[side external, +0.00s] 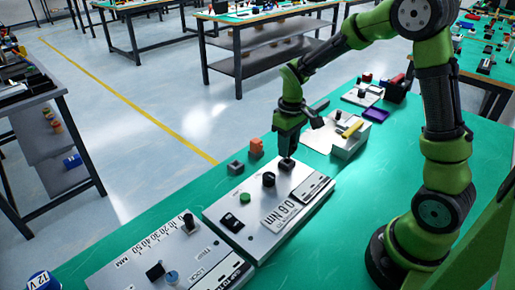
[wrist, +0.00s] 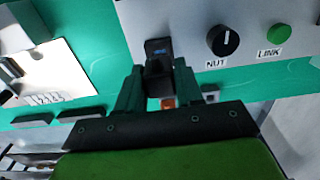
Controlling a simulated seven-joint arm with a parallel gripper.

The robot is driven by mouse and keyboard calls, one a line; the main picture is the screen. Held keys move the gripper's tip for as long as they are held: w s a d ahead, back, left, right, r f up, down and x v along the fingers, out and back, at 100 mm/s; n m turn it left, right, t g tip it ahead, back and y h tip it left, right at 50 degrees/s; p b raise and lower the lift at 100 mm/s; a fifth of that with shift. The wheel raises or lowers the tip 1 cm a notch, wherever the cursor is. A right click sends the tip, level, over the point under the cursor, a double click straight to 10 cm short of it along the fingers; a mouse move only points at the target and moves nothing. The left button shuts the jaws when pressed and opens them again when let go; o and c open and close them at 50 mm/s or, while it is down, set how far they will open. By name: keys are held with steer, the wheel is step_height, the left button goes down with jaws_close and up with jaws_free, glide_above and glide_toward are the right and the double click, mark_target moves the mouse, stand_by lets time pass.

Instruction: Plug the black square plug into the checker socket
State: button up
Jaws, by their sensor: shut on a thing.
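My gripper (side external: 287,152) points down over the far corner of a grey panel box marked "0.6 Nm" (side external: 243,230). It is shut on a black square plug (side external: 287,164), which also shows between the fingers in the wrist view (wrist: 158,48). The plug is at the panel's top surface, beside the black NUT knob (wrist: 222,41). A green LINK button (wrist: 279,34) sits farther along the same panel. The socket is hidden under the plug and fingers, and I cannot tell how deep the plug sits. No label reading "checker" is legible.
An orange block (side external: 256,147) and a grey block (side external: 235,167) stand behind the panel. A second panel with a dial scale (side external: 150,254) lies at the front left. A box with a yellow handle (side external: 350,140) stands to the right. Green tabletop between them is clear.

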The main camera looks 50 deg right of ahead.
steer(key=shift+f, duration=1.35)
steer(key=o, duration=1.1)
step_height(320, 180, up, 17)
steer(key=shift+f, duration=0.1)
steer(key=s+a+m+t, duration=0.1)
steer(key=s+a+t, duration=0.1)
steer(key=s+a, duration=0.1)
steer(key=s+a+r+m+t+y, duration=0.1)
steer(key=s+a+t, duration=0.1)
steer(key=s, duration=0.4)
steer(key=s+a+r+m+t+y, duration=0.1)
steer(key=s+a+m+t, duration=0.1)
steer(key=s+a+t, duration=0.1)
steer(key=shift+s+a+r, duration=0.1)
steer(key=shift+s+a, duration=0.25)
steer(key=shift+s, duration=0.25)
steer(key=shift+s+a, duration=0.3)
steer(key=shift+s, duration=0.3)
